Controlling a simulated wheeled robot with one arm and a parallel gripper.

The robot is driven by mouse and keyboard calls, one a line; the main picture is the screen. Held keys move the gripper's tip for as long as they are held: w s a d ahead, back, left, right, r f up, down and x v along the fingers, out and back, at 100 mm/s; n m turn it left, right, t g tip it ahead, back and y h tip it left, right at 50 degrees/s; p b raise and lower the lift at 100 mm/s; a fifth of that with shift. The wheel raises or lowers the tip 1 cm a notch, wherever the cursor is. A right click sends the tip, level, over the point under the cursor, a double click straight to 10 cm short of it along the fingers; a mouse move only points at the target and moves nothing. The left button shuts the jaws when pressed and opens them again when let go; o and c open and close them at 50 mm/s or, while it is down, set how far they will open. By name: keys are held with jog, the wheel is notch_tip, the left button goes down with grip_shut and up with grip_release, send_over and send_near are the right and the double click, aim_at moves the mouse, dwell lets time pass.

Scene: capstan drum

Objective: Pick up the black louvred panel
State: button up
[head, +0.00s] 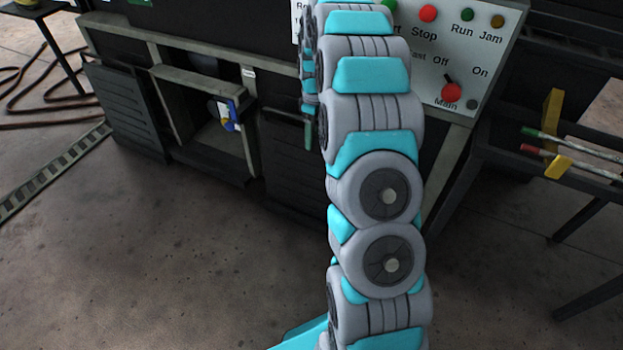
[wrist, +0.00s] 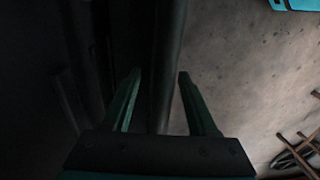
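A black louvred panel (head: 122,112) stands upright at the front of the dark machine cabinet, left of an open framed bay, its lower edge near the floor. My gripper (head: 309,132) is mostly hidden behind my arm in the head view; a green finger shows in front of a second dark panel (head: 284,160), right of the bay. In the wrist view my gripper (wrist: 159,76) has its two green fingers apart. A dark upright bar or edge (wrist: 168,50) runs between them; I cannot tell which part it is or whether the fingers touch it.
A control board (head: 460,50) with coloured buttons is above right. A dark rack (head: 560,140) with rods stands at right. A slotted metal strip (head: 50,175) lies at left. The front floor is clear.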

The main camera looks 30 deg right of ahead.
grip_shut()
jog(key=shift+r, duration=0.1)
dwell(1.1)
